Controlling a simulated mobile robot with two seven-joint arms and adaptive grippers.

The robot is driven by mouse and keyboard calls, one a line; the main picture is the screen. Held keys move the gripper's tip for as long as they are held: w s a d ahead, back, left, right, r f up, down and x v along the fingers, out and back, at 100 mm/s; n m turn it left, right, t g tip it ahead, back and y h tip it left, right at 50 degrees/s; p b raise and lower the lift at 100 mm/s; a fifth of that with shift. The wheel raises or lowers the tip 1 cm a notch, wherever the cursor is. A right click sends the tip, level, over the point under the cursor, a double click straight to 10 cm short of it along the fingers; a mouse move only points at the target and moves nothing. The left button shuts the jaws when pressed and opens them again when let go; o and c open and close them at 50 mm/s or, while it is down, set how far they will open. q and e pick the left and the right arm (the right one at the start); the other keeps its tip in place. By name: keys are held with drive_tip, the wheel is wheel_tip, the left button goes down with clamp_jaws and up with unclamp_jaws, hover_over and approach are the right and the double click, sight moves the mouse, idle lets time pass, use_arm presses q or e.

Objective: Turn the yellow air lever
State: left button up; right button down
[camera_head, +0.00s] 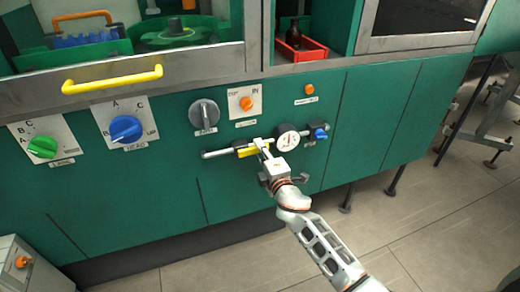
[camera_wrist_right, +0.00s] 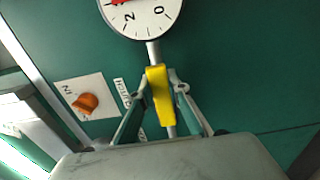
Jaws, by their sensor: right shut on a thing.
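The yellow air lever (camera_head: 247,152) sits on a thin pipe on the green front panel, left of the round pressure gauge (camera_head: 287,138). My right gripper (camera_head: 262,146) is at the lever. In the right wrist view the yellow lever (camera_wrist_right: 158,95) stands between the two fingers of my right gripper (camera_wrist_right: 160,100), in line with the pipe. The fingers are closed around it. The gauge (camera_wrist_right: 142,12) shows beyond the lever in that view. My left gripper is in neither view.
A blue valve handle (camera_head: 319,134) is right of the gauge. Above are a grey rotary knob (camera_head: 204,114) and an orange knob (camera_head: 246,103). Blue (camera_head: 126,129) and green (camera_head: 42,147) knobs and a yellow door handle (camera_head: 112,79) are left. A red tray (camera_head: 300,48) holds an amber bottle.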

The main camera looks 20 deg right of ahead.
drive_tip(key=c, duration=1.9)
unclamp_jaws()
drive_tip(key=shift+s, duration=0.1)
drive_tip(key=s, duration=1.1)
drive_tip(key=shift+s+d, duration=0.25)
drive_tip(key=shift+s, duration=0.15)
